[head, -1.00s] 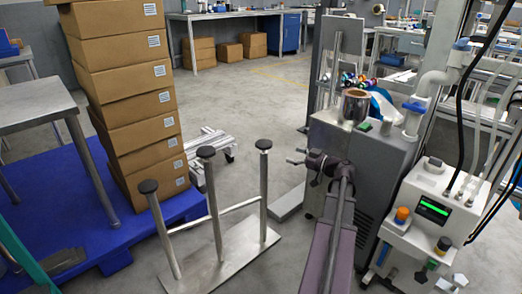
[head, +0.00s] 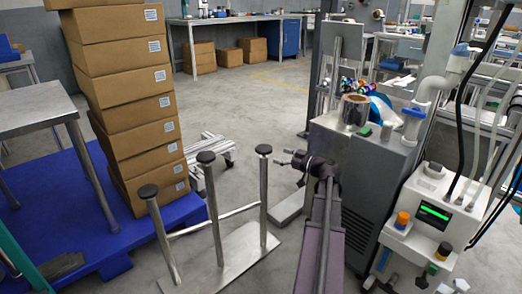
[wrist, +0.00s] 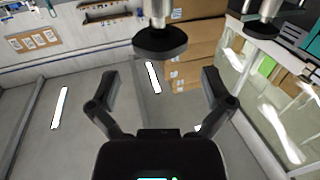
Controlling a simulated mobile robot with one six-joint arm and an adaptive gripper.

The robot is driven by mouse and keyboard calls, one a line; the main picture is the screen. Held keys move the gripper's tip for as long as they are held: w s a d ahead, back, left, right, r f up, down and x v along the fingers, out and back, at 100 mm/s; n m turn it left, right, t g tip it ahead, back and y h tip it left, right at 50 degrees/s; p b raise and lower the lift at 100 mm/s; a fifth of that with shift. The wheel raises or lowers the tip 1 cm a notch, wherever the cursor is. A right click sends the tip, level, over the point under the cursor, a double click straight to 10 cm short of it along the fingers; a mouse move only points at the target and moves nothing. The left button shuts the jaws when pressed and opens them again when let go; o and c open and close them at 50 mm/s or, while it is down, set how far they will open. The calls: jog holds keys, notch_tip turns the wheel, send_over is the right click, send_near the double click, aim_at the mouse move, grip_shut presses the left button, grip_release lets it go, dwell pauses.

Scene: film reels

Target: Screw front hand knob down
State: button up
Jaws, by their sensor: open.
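A metal stand has a flat base plate (head: 232,262) and three upright posts, each topped by a black round hand knob. In the head view these are the left knob (head: 147,192), nearest the camera, the middle knob (head: 206,157) and the right knob (head: 263,149). My gripper (head: 286,164) is just right of the right knob, apart from it. In the wrist view my gripper (wrist: 160,92) is open and empty, fingers spread. A black knob (wrist: 160,43) on a metal post shows beyond the fingertips, upside down. A second knob (wrist: 262,29) is at the upper right.
Stacked cardboard boxes (head: 130,108) stand on a blue pallet (head: 92,238) behind the stand, at left. A grey cabinet (head: 366,176) and a white machine with a green display (head: 434,214) stand at right. Floor between boxes and cabinet is mostly clear.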

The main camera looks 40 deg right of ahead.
aim_at(261, 149)
jog(key=shift+x, duration=4.35)
jog(key=c, duration=0.8)
